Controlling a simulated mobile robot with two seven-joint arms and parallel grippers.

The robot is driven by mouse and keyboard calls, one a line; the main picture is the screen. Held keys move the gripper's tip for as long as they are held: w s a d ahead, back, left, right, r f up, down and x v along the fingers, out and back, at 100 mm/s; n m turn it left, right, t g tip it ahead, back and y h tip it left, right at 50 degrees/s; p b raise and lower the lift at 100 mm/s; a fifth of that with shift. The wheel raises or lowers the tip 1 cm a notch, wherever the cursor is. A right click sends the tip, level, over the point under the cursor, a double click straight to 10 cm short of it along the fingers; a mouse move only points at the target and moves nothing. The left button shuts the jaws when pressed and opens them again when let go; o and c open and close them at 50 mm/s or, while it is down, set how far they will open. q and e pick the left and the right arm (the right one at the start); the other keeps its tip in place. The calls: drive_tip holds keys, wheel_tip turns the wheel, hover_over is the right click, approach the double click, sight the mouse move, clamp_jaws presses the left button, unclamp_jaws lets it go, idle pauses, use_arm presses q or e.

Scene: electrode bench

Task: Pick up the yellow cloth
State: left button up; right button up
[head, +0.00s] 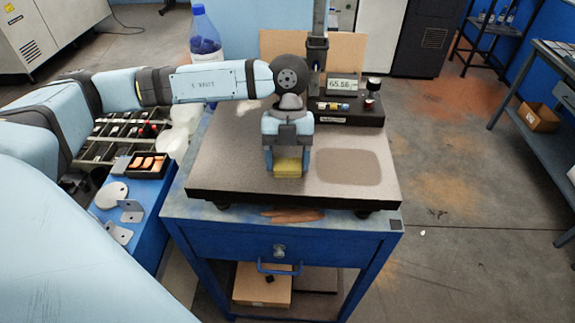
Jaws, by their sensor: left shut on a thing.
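My left gripper (287,168) points down over the middle of the grey bench plate (230,160). It is shut on the yellow cloth (288,167), a small yellow block-like piece that shows at the fingertips. The gripper hides part of the cloth, and I cannot tell whether the cloth touches the plate or is just above it. My right gripper is not in view.
A darker brown patch (348,167) lies on the plate to the right. A device with a lit display (342,85) stands at the back. A blue-capped bottle (204,38) stands behind my arm. A blue side table (150,195) with trays and metal brackets is at left.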

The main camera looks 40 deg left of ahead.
sight(288, 162)
use_arm(q)
wheel_tip(288, 162, up, 20)
drive_tip(key=shift+b, duration=0.45)
